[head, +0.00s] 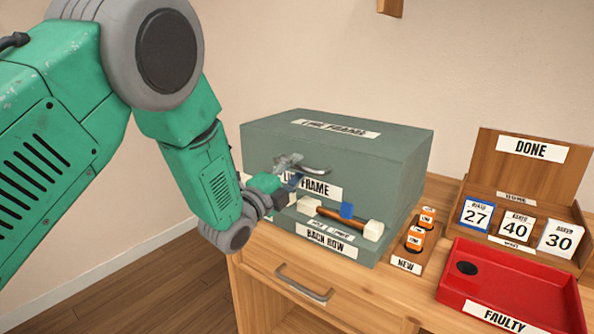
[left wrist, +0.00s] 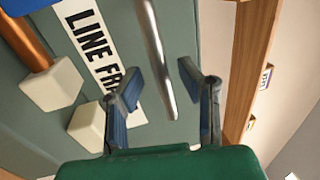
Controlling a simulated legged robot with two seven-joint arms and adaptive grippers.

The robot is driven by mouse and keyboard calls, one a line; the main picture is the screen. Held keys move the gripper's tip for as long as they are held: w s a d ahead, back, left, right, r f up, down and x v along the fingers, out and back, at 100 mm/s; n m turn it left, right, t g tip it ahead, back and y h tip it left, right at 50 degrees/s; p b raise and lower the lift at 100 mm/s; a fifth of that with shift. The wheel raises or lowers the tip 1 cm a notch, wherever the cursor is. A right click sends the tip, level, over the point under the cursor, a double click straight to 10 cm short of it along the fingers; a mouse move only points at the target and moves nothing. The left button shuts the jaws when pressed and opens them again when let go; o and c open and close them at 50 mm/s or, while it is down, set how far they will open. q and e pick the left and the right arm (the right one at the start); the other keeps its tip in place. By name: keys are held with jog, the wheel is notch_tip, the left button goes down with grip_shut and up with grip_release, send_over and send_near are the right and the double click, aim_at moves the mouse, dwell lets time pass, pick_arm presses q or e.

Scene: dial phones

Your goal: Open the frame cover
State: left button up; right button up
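The frame cover (head: 390,165) is a large grey-green box labelled LINE FRAME, standing closed on the wooden desk. Its metal bar handle (head: 318,170) is on the front face, and it also shows in the left wrist view (left wrist: 158,50). My left gripper (head: 293,173) is at the front of the cover, at the left end of the handle. In the left wrist view the left gripper (left wrist: 163,78) has its blue-padded fingers spread, one on each side of the handle bar, with gaps between. My right gripper is out of view.
An orange bar with white end blocks (head: 340,215) lies in front of the cover, above the BACK ROW label. A NEW stand (head: 406,264), red FAULTY tray (head: 535,292) and wooden DONE rack (head: 483,165) with number cards are to the right. A desk drawer (head: 303,283) is below.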

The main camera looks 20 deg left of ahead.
pick_arm(q)
jog(key=shift+w+d+r, duration=0.1)
jog(key=shift+w+d, duration=0.25)
jog(key=shift+w, duration=0.05)
jog(key=shift+a, duration=0.3)
jog(key=shift+c, duration=0.9)
jog(key=shift+a, duration=0.1)
grip_shut()
